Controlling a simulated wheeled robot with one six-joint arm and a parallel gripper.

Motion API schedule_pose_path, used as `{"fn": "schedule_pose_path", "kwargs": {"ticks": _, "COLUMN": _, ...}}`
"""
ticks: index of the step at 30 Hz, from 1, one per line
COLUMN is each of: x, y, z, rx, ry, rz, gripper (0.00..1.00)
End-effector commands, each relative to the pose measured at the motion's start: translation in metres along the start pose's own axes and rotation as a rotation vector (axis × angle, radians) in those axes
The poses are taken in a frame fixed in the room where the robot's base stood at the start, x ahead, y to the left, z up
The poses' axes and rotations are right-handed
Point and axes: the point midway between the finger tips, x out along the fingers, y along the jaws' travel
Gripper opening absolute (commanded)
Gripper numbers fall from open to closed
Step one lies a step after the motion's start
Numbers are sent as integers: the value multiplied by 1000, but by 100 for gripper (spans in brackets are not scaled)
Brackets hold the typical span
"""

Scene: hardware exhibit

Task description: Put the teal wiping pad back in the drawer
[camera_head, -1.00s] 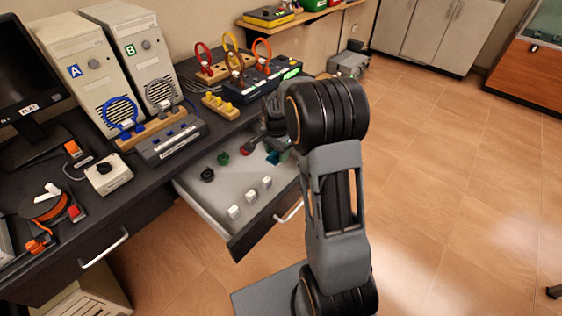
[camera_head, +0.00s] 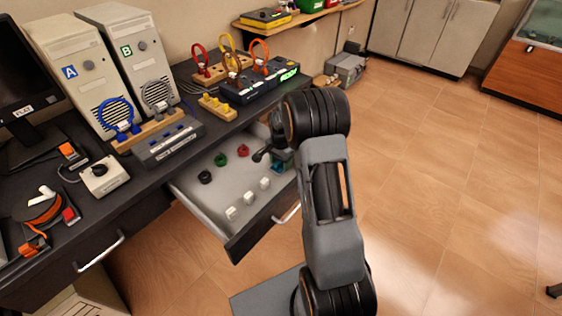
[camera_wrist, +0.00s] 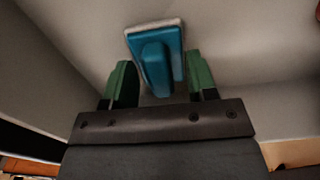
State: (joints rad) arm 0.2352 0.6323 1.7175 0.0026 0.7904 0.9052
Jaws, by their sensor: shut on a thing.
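The teal wiping pad (camera_wrist: 157,58) is a blue-teal block with a raised grip and a pale edge. In the wrist view it sits between the two green fingers of my gripper (camera_wrist: 162,82), which is shut on it. In the head view, my gripper (camera_head: 281,153) is at the right side of the open drawer (camera_head: 217,188), and a bit of teal shows there. My arm hides part of this spot. I cannot tell whether the pad touches the drawer floor.
The drawer also holds a black ring (camera_head: 205,177), a green ring (camera_head: 221,160), a red ring (camera_head: 243,150) and white blocks (camera_head: 248,196) along its front. The desk (camera_head: 75,215) above carries computer cases and devices. Open floor (camera_head: 450,170) lies to the right.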

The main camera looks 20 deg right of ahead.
Motion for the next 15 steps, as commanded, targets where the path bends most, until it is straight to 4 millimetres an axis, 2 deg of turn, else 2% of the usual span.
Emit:
{"fn": "schedule_pose_path", "kwargs": {"ticks": 1, "x": 0, "y": 0, "z": 0, "rx": 0, "ry": -1, "rz": 1, "gripper": 53}}
{"fn": "schedule_pose_path", "kwargs": {"ticks": 9, "x": 0, "y": 0, "z": 0, "rx": 0, "ry": 0, "rz": 1, "gripper": 78}}
{"fn": "schedule_pose_path", "kwargs": {"ticks": 15, "x": -1, "y": 0, "z": 0, "rx": 0, "ry": 0, "rz": 0, "gripper": 78}}
